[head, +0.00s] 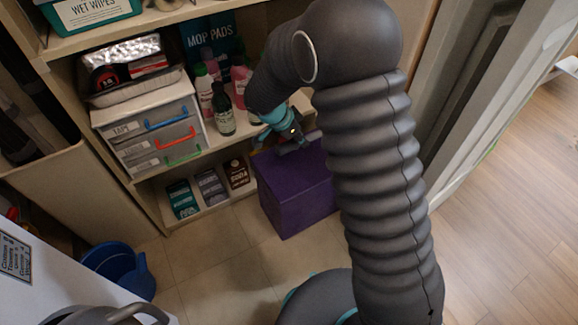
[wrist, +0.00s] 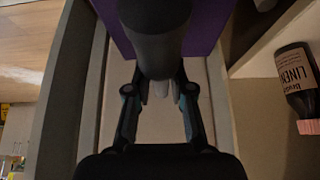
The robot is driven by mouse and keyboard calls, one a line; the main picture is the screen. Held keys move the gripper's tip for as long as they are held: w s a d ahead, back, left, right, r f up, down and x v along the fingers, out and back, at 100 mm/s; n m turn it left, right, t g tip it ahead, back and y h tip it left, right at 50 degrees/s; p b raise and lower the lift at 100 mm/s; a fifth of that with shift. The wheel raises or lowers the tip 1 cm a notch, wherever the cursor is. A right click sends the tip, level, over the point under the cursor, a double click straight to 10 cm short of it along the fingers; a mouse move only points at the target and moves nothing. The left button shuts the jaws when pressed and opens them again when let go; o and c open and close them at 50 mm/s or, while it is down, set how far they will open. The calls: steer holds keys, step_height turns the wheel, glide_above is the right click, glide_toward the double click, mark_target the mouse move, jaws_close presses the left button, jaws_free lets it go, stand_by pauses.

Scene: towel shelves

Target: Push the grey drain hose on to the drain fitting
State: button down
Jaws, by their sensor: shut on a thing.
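My gripper (head: 286,138) is at the top of a purple box (head: 297,190), in front of the shelves. In the wrist view, my gripper (wrist: 161,92) has its fingers on either side of a dark grey rounded thing (wrist: 158,45), shut on it. I cannot tell for certain that this is the drain hose. It covers much of what lies between the fingertips. The purple box fills the upper edge of the wrist view behind it. I cannot make out the drain fitting in either view.
Bottles (head: 222,110) stand on the shelf close to my gripper. A drawer unit (head: 152,125) and small boxes (head: 212,188) are left of it. A blue bucket (head: 120,268) is on the floor. A dark bottle (wrist: 297,80) lies right in the wrist view. Tiled floor (head: 220,265) is clear in front.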

mark_target(285, 145)
step_height(285, 145, down, 5)
steer(key=shift+d+r, duration=0.1)
steer(key=shift+f+b, duration=0.6)
steer(key=shift+f, duration=1.6)
steer(key=shift+f, duration=0.15)
steer(key=c, duration=1)
jaws_free()
steer(key=shift+r+p, duration=0.2)
steer(key=shift+p, duration=0.6)
steer(key=shift+s+a+r, duration=0.1)
steer(key=shift+a+r, duration=0.1)
steer(key=shift+a, duration=0.05)
steer(key=v, duration=1.2)
steer(key=shift+s+r+b, duration=0.2)
steer(key=shift+r+b, duration=0.2)
